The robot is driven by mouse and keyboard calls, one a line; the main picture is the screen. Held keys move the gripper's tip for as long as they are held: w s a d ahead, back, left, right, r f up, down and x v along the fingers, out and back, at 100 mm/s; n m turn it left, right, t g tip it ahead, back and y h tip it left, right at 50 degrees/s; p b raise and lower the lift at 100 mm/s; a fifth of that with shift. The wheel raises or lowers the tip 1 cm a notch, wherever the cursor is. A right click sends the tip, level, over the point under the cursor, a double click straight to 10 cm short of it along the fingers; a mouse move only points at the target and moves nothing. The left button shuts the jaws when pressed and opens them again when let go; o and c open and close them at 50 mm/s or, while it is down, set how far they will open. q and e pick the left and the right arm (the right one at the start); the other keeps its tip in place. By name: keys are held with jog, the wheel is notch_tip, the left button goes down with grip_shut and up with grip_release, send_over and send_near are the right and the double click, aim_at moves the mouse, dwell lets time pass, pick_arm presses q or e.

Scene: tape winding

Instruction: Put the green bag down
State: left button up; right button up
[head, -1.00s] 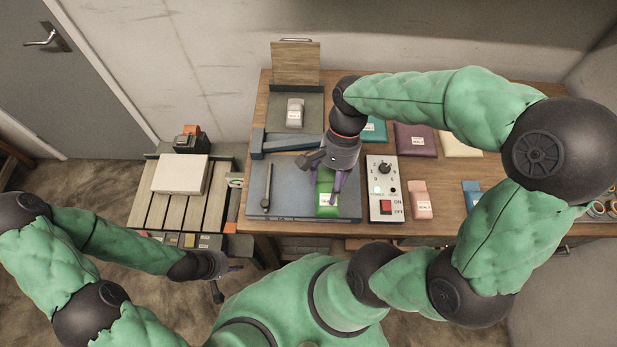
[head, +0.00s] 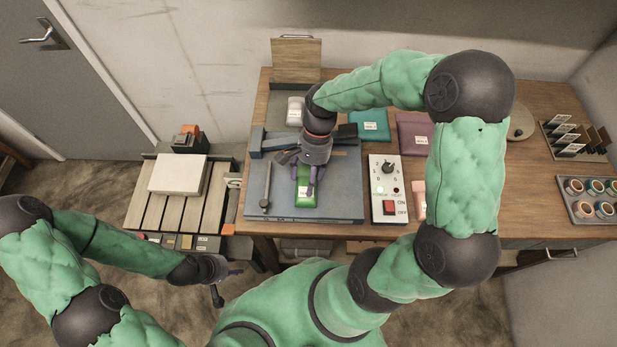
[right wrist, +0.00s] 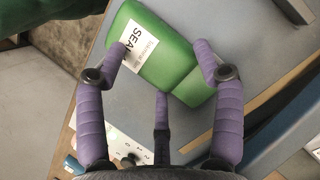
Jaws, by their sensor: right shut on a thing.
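The green bag (head: 306,196) is over the blue-grey plate (head: 345,200) on the wooden table. My right gripper (head: 307,184) is shut on the bag from above. In the right wrist view the bag (right wrist: 160,55), with a white label, sits between the purple fingers of my right gripper (right wrist: 165,65). I cannot tell whether the bag touches the plate. My left gripper (head: 222,282) is low at the left, away from the table top, and it looks empty; its fingers are too small to judge.
A dark bar (head: 264,186) lies on the plate left of the bag. A white control box (head: 389,188) with a red switch stands to the right. Teal (head: 371,125) and purple (head: 413,132) bags lie behind. A slatted bench (head: 150,208) with a white box stands left.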

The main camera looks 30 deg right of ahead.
jog(key=shift+f, duration=0.3)
jog(key=o, duration=1.2)
jog(key=shift+w+d+r, duration=0.1)
jog(key=shift+r, duration=0.45)
jog(key=p+v, duration=0.3)
jog(key=v, duration=0.8)
jog(key=shift+r, duration=0.15)
